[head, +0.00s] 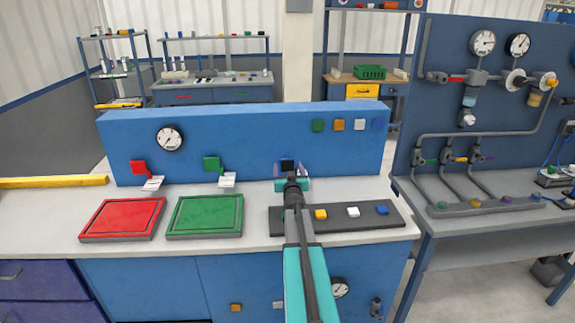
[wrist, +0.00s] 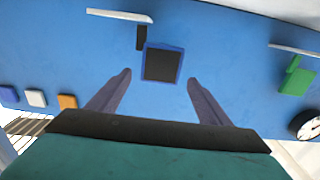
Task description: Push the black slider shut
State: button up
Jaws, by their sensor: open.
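The black slider (head: 287,165) is on the front of the blue upright panel, partly hidden by my gripper in the head view. In the wrist view a black square with a blue border (wrist: 162,65) shows, with a narrow black piece (wrist: 140,38) beside it. My gripper (head: 291,184) is in front of the panel at the slider. In the wrist view its two purple fingers (wrist: 158,77) are spread apart with nothing between them. The fingertips point at the panel on either side of the black square's edge. I cannot tell whether they touch the panel.
A red slider (head: 138,167) and a green slider (head: 211,163) are on the same panel to the left. A red tray (head: 122,218), a green tray (head: 205,215) and a grey strip (head: 380,217) with coloured blocks lie on the bench. A gauge (head: 169,138) is on the panel.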

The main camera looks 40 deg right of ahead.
aim_at(287, 162)
jog(key=shift+p+x, duration=0.3)
jog(key=shift+x, duration=1.25)
jog(key=c, duration=1.5)
jog(key=shift+b+x, duration=0.4)
jog(key=shift+x, duration=1.65)
jog(key=shift+d+r, duration=0.1)
jog(key=shift+r, duration=0.05)
jog(key=shift+w, duration=0.1)
jog(key=o, duration=1.1)
jog(key=shift+r, duration=0.1)
jog(key=shift+c, duration=0.2)
jog(key=o, duration=0.4)
jog(key=shift+w+d+f, duration=0.1)
jog(key=shift+f, duration=0.15)
jog(key=shift+o, duration=0.2)
jog(key=shift+r, duration=0.1)
